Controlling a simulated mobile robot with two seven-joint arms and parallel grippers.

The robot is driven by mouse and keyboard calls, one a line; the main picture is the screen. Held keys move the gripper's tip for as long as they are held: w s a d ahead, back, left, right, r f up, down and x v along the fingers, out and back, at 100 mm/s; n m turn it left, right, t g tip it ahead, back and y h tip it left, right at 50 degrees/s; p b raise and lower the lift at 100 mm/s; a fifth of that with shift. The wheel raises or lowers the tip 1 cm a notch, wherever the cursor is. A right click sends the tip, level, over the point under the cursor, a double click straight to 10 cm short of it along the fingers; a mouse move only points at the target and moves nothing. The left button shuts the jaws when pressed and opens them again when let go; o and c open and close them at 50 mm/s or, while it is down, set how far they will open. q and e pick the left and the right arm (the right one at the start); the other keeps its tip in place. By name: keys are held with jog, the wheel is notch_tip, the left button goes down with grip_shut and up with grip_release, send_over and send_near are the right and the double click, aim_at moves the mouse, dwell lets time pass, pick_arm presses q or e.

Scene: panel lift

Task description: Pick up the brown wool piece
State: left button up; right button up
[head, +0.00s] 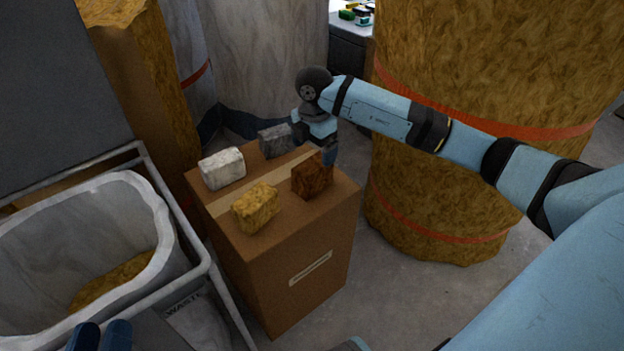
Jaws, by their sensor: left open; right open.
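The brown wool piece (307,179) is a dark reddish-brown block on top of the cardboard box (290,243), near the box's right edge. My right gripper (329,155) comes down from above, just behind and right of the brown piece. It is open; its fingertips are partly hidden, and I cannot tell whether they touch the piece. My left gripper (100,336) is open and empty at the bottom left edge, its dark blue fingers partly cut off, far from the piece.
A yellow piece (256,207), a white piece (222,168) and a grey piece (276,140) share the box top. A waste bin (158,225) in a metal frame stands left. A large strapped wool bale (440,205) stands right, close behind my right arm.

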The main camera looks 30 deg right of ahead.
aim_at(313, 164)
notch_tip(313, 164, down, 6)
jog(key=b, duration=0.3)
jog(key=shift+w+f, duration=0.1)
jog(key=shift+w, duration=0.05)
pick_arm(q)
jog(key=shift+g, duration=0.9)
notch_tip(313, 164, down, 5)
jog(key=shift+d+r, duration=0.15)
jog(key=shift+r, duration=0.05)
pick_arm(e)
jog(key=c, duration=1)
